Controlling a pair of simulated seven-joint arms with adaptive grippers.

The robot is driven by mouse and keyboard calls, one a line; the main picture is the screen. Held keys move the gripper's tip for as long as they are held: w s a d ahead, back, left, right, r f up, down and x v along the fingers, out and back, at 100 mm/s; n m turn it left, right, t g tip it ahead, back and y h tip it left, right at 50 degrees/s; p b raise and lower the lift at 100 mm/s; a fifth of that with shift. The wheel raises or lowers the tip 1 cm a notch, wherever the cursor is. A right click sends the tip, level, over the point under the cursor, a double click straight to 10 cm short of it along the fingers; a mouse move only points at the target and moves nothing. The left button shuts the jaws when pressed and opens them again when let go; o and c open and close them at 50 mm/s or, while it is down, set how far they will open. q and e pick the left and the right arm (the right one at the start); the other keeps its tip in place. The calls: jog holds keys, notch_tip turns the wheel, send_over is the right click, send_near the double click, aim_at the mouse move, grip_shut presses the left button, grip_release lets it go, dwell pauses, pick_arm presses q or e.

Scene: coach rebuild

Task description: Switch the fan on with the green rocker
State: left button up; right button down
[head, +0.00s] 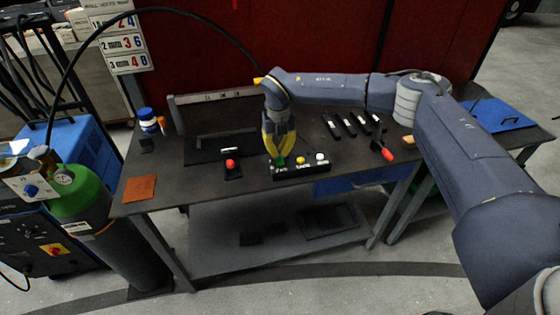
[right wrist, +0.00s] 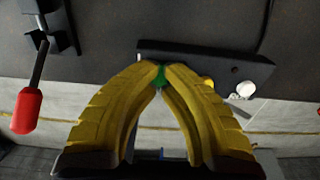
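A black switch box (head: 300,171) stands near the front edge of the dark table, with green, yellow and white controls on its top. The green rocker (head: 281,162) is at the box's left end, partly covered by my right gripper (head: 278,163). The yellow fingers point down with their tips brought together right at the rocker. In the right wrist view the green rocker (right wrist: 160,76) shows at the fingertips (right wrist: 161,68). Whether the tips press it or only hover cannot be told. The gripper holds nothing that I can see. My left gripper is out of view. No fan is clearly recognisable.
A red button box (head: 231,168) stands left of the switch box. A red-handled tool (head: 383,151) lies to the right, near a row of black-and-white pieces (head: 350,124). A blue-white bottle (head: 148,122) and an orange pad (head: 140,188) are at the table's left.

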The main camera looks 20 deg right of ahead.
aim_at(279, 157)
jog(key=shift+f, duration=1.3)
dwell(0.7)
jog(key=shift+r, duration=3.55)
